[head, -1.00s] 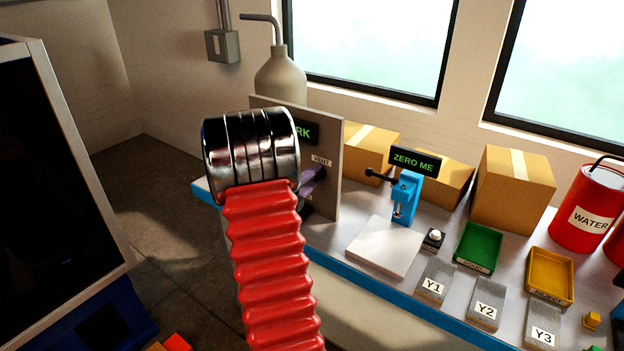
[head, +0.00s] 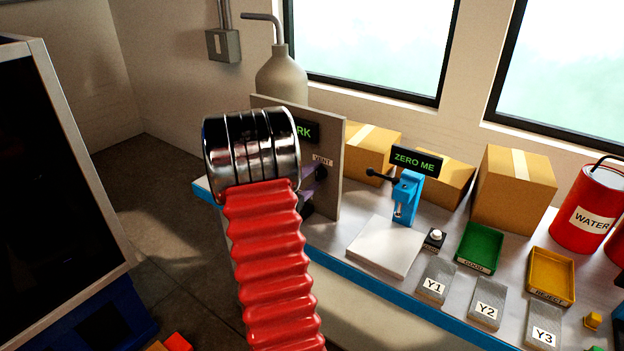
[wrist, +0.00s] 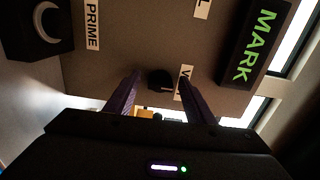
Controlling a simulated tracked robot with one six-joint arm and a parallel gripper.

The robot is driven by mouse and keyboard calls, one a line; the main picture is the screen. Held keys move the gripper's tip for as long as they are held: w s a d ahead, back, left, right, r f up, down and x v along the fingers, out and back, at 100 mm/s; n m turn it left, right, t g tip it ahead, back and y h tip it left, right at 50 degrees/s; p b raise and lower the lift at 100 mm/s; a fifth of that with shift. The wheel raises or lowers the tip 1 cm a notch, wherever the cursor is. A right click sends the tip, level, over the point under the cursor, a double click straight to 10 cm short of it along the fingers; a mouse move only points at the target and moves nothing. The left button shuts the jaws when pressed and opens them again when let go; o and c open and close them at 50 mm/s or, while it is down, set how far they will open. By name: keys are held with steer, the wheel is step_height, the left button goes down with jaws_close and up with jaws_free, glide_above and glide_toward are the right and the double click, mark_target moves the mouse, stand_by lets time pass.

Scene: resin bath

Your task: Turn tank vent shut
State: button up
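The vent knob (wrist: 160,80) is a small dark knob on the grey upright panel (head: 328,192), seen in the wrist view. The vent label (head: 322,160) is on the panel; in the wrist view it is partly covered by a finger. My gripper (wrist: 158,76) has two purple fingers, spread apart with the knob between their tips. I see a gap on each side of the knob; whether the tips reach its depth I cannot tell.
A lit MARK display (wrist: 255,45) and a PRIME label (wrist: 92,24) beside a dark fitting (wrist: 45,22) are on the panel near my gripper. On the bench right of it stand a white plate (head: 385,247), a blue press (head: 406,192) and a green tray (head: 480,245).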

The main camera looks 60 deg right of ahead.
steer(key=w+a, duration=0.2)
steer(key=a, duration=1.1)
steer(key=shift+a, duration=0.3)
stand_by(0.6)
